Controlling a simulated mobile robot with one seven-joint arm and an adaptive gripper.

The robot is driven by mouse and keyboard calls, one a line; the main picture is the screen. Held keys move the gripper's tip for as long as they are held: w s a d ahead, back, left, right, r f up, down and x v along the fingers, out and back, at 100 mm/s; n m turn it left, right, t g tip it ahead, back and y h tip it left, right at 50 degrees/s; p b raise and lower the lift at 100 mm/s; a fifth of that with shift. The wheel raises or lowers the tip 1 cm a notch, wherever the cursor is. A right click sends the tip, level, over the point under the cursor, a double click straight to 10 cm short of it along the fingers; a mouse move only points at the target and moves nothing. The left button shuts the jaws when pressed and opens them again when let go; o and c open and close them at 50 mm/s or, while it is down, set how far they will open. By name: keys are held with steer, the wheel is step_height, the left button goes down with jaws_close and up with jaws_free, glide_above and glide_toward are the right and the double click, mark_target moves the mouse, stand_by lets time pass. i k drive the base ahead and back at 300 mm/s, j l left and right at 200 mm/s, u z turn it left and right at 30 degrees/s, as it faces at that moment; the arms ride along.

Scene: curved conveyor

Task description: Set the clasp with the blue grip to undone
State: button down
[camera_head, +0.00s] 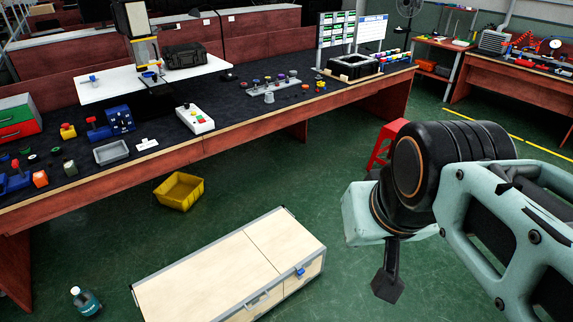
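A pale wooden case (205,272) with grey metal edging lies on the green floor at the bottom centre, its lower part cut off by the picture edge. A small clasp with a blue grip (299,271) sits on its front side, near the right end. The clasp is too small to tell whether it is fastened or undone. My gripper (387,287) hangs dark and pointing down to the right of the case, apart from the clasp. Its fingers overlap from this side, so I cannot tell if they are open. Nothing shows in it.
A metal handle (263,299) is on the case's front side. A yellow bin (179,191) and a bottle (86,300) stand on the floor. A red stool (383,147) is behind my arm. A long workbench (226,139) crosses the back. Floor between case and gripper is clear.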

mark_target(300, 271)
steer(key=l+u, duration=0.15)
steer(key=l, duration=0.15)
steer(key=k, duration=0.55)
steer(key=u, duration=0.7)
steer(key=i+l+u, duration=0.1)
steer(key=u, duration=0.4)
steer(key=l+u, duration=0.45)
steer(key=i+l+u, duration=0.1)
steer(key=l+u, duration=0.6)
steer(key=l, duration=0.4)
steer(key=l+u, duration=0.15)
steer(key=l, duration=0.4)
steer(key=k+l+u, duration=0.2)
steer(key=l, duration=0.35)
steer(key=i, duration=0.05)
